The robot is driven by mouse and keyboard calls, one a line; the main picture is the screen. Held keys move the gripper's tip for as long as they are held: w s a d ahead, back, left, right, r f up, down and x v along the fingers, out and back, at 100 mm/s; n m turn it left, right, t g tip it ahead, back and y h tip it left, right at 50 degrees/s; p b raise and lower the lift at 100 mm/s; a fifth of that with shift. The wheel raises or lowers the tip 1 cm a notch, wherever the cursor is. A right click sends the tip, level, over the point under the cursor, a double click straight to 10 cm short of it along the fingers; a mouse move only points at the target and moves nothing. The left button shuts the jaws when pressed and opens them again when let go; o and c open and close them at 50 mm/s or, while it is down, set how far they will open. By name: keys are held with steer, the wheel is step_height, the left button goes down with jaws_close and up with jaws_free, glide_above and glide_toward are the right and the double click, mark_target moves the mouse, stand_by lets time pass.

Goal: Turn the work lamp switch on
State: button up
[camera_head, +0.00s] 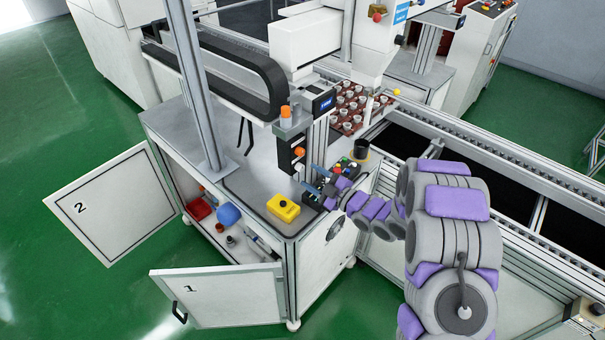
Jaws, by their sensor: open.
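I cannot tell for sure which control is the work lamp switch. A black upright control box (285,155) with an orange knob (299,152) and a white knob below it stands above the bench. A small panel with several coloured buttons (345,166) sits near the bench's right edge. My gripper (322,186) is open at the end of my purple and grey arm (450,230). It is over the right part of the bench, right of and below the black box in the picture. Its fingertips are small, and whether they touch anything is unclear.
A yellow box with a black button (284,208) sits on the bench (245,185) left of my gripper. Cabinet doors 2 (112,200) and 1 (225,297) stand open. A conveyor (480,150) runs at right. A metal post (190,80) rises from the bench. Green floor is clear at left.

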mark_target(300, 171)
steer(key=shift+w+a, duration=0.15)
steer(key=shift+w, duration=0.55)
steer(key=shift+w+a+r, duration=0.1)
steer(key=shift+w+a, duration=0.15)
steer(key=shift+w, duration=0.05)
steer(key=shift+w+a, duration=0.1)
steer(key=shift+a, duration=1.3)
steer(key=shift+w+d, duration=0.1)
steer(key=shift+d, duration=0.7)
steer(key=c, duration=0.7)
steer(key=shift+a, duration=0.25)
jaws_close()
